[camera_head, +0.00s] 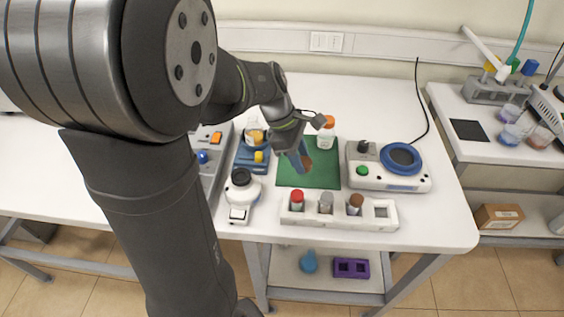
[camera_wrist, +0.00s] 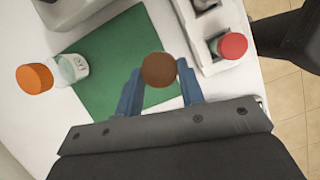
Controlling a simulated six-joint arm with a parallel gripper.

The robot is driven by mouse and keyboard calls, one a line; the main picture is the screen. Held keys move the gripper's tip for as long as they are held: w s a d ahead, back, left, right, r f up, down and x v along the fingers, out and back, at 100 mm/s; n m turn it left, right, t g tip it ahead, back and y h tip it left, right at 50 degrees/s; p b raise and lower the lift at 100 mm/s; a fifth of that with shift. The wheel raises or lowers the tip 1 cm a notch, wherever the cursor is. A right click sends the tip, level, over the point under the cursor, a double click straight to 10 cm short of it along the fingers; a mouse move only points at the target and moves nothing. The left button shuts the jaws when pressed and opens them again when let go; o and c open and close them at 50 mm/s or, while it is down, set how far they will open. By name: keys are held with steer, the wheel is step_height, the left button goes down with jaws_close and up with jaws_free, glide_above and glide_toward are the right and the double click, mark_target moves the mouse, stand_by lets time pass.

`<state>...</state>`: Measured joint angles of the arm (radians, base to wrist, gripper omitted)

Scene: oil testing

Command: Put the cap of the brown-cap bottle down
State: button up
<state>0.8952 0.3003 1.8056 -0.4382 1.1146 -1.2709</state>
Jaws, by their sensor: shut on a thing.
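My gripper (camera_head: 300,158) is over the green mat (camera_head: 322,176), with its blue fingers pointing down. It is shut on a round brown cap (camera_wrist: 159,70), which sits between the fingertips in the wrist view. In the head view the cap (camera_head: 307,164) shows small at the fingertips. I cannot tell whether it touches the mat. A brown-topped bottle (camera_head: 355,204) stands in the white rack (camera_head: 340,222), in front of the mat's right part. Whether that bottle has a cap on is too small to tell.
The rack also holds a red-capped bottle (camera_head: 297,200) and a grey-topped one (camera_head: 326,203). An orange-capped bottle (camera_head: 326,134) stands at the mat's back edge. A device with a blue round plate (camera_head: 400,158) is to the right. The mat's right part is clear.

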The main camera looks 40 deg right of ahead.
glide_above(290, 175)
steer(key=w, duration=0.1)
steer(key=f, duration=0.3)
steer(key=shift+w+a, duration=0.1)
steer(key=shift+a, duration=0.3)
steer(key=shift+f, duration=2)
steer(key=shift+f, duration=0.1)
steer(key=o, duration=0.9)
steer(key=shift+o, duration=0.2)
steer(key=v, duration=1.2)
steer(key=shift+w, duration=0.1)
